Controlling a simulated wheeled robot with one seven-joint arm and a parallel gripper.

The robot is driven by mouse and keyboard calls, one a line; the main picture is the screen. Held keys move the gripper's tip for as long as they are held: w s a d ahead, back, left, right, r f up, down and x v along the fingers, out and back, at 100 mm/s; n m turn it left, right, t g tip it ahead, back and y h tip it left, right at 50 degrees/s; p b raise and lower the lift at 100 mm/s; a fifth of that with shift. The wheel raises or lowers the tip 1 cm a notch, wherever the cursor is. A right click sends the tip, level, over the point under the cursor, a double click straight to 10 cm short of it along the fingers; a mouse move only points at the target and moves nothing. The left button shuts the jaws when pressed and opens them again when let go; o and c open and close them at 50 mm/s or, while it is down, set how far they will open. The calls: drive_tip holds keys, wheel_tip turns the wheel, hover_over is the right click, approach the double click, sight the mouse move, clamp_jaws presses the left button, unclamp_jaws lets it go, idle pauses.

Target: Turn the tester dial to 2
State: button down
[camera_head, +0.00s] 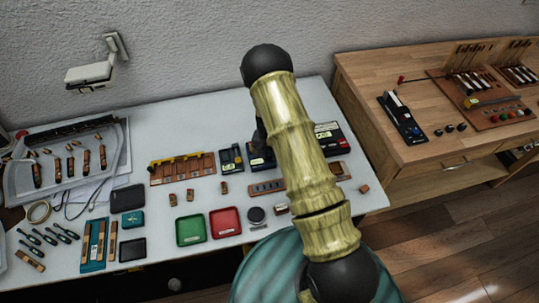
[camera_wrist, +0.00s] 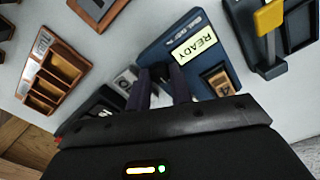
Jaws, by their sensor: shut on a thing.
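The tester is a dark blue box (camera_wrist: 222,52) with a pale READY display (camera_wrist: 197,44) in the wrist view. Beside the display is a small brown window (camera_wrist: 217,80) with a single mark that I cannot read surely. My gripper (camera_wrist: 157,82) is shut on a dark knob, apparently the dial (camera_wrist: 155,69), at the tester's near edge. The fingers cover most of the dial, so its pointer and setting are hidden. In the head view the tester (camera_head: 258,163) shows only partly behind my arm.
A brown compartment tray (camera_wrist: 42,92) and a blue holder with a yellow-topped lever (camera_wrist: 270,18) flank the tester. On the white table (camera_head: 160,150), green (camera_head: 191,230) and red (camera_head: 225,222) trays stand in front. A wooden bench (camera_head: 390,70) is at right.

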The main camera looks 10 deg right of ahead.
sight(268, 157)
idle(0.3)
drive_tip(key=c, duration=1.3)
unclamp_jaws()
drive_tip(key=shift+o, duration=0.2)
drive_tip(key=shift+r, duration=0.1)
wheel_tip(268, 157, up, 17)
drive_tip(key=b, duration=0.2)
drive_tip(key=shift+a, duration=0.2)
drive_tip(key=shift+r, duration=0.15)
drive_tip(key=s+r+n+t, duration=0.1)
drive_tip(key=s+r, duration=0.3)
drive_tip(key=s, duration=0.6)
drive_tip(key=s+r+n+t, duration=0.1)
drive_tip(key=s+r+n, duration=0.3)
drive_tip(key=s, duration=0.7)
drive_tip(key=shift+d+r+t, duration=0.3)
drive_tip(key=shift+r, duration=0.4)
